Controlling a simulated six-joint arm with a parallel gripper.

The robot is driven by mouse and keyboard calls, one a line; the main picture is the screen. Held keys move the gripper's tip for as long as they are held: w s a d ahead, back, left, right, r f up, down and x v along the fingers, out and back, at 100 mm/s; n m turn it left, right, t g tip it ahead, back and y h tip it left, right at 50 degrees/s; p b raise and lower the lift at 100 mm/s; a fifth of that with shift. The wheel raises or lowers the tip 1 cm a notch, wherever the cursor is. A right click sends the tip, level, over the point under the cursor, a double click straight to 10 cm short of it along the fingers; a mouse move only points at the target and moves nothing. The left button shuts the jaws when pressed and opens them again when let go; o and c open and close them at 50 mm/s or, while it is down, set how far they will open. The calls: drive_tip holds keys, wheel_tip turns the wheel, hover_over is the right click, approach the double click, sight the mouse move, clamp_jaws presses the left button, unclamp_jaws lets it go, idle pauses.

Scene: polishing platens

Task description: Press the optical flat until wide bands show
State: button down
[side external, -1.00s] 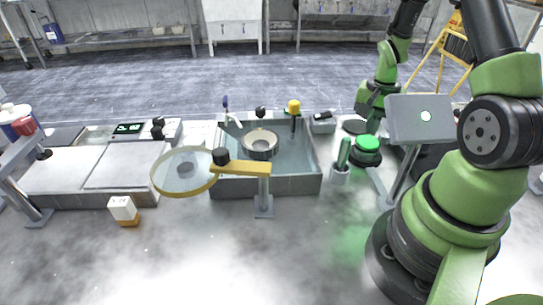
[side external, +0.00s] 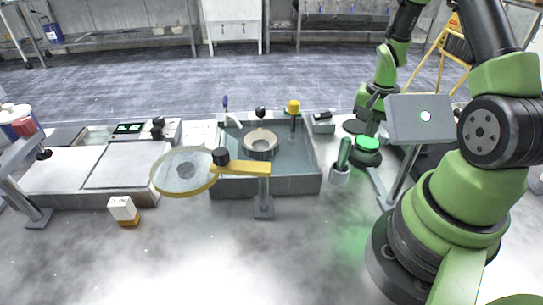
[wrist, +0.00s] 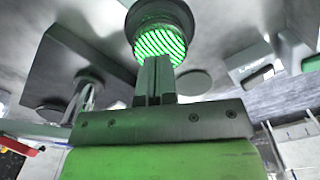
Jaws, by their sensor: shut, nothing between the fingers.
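The optical flat (side external: 368,144) glows green on a dark round mount at the right, beyond the grey panel. In the wrist view the flat (wrist: 160,42) shows several narrow, slanted green and dark bands, not wide ones. My gripper (wrist: 154,68) is shut and empty. Its fingertips overlap the flat's near edge in the wrist view. In the side view my gripper (side external: 367,124) points down just above the flat. I cannot tell if it touches.
Further left are a grey basin (side external: 290,186) and a yellow-rimmed magnifier (side external: 213,183).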

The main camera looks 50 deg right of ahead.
drive_tip(key=shift+f, duration=0.8)
idle(0.5)
drive_tip(key=shift+r, duration=0.1)
idle(0.9)
drive_tip(key=shift+r, duration=3.4)
drive_tip(key=shift+w+r, duration=0.1)
drive_tip(key=shift+r, duration=0.05)
drive_tip(key=a+r+n+t, duration=0.5)
drive_tip(key=a+r+n, duration=0.2)
drive_tip(key=a+r, duration=0.9)
drive_tip(key=s+a+r+n+t+y, duration=0.2)
drive_tip(key=s+a+r+n, duration=0.1)
drive_tip(key=s+a+n, duration=0.1)
drive_tip(key=s+a, duration=0.1)
drive_tip(key=a, duration=0.1)
drive_tip(key=shift+s+a, duration=0.3)
drive_tip(key=shift+s, duration=0.05)
